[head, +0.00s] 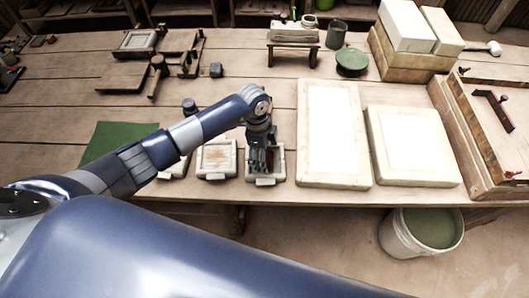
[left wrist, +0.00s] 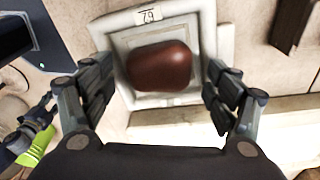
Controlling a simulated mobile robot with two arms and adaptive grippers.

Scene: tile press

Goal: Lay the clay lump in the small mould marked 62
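The clay lump (left wrist: 160,66) is a smooth red-brown block. In the left wrist view it is over the recess of a small pale square mould (left wrist: 112,42) and appears to rest in it. The mould's tag (left wrist: 148,15) is upside down and seems to read 62. My left gripper (left wrist: 162,100) is open, with a finger on each side of the lump and gaps between. In the head view the left gripper (head: 262,165) points down over this mould (head: 266,181) and hides most of the lump. My right gripper (left wrist: 36,128) seems to show partly at the left edge; its opening is unclear.
Another small mould (head: 215,174) stands just left, by a green mat (head: 112,140). Large pale slabs (head: 335,182) (head: 452,180) lie close on the right. A bucket (head: 392,240) stands on the floor beyond the table's front edge.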

